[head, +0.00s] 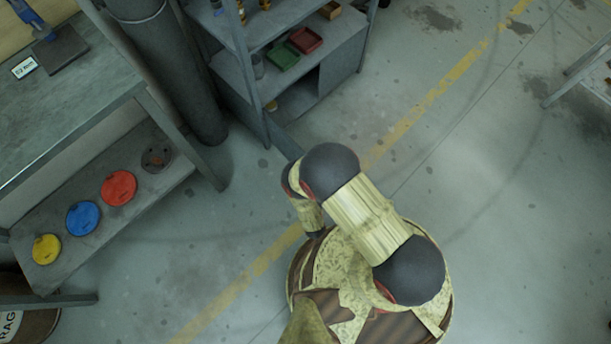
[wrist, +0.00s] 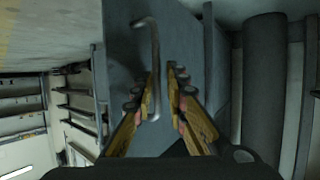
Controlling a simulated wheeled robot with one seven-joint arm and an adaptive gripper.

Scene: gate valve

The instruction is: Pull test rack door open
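The test rack (head: 335,65) is a grey shelving cabinet at the top of the head view. A thin grey panel (head: 284,140), apparently its door, juts from the lower front toward my arm, and part of the lower compartment shows. In the wrist view the grey door (wrist: 190,35) carries a bent metal bar handle (wrist: 155,55). My gripper (wrist: 162,85) has its two fingers apart at the handle. The bar runs by the inner side of the left fingertip, with a gap to the right one. I cannot tell whether it touches. My arm hides the gripper in the head view.
A workbench (head: 75,110) stands at the left, with coloured discs on its lower shelf (head: 100,220). A dark cylinder (head: 178,70) stands between bench and rack. Green (head: 283,56) and red (head: 305,40) trays sit on the rack. Floor to the right (head: 500,200) is clear.

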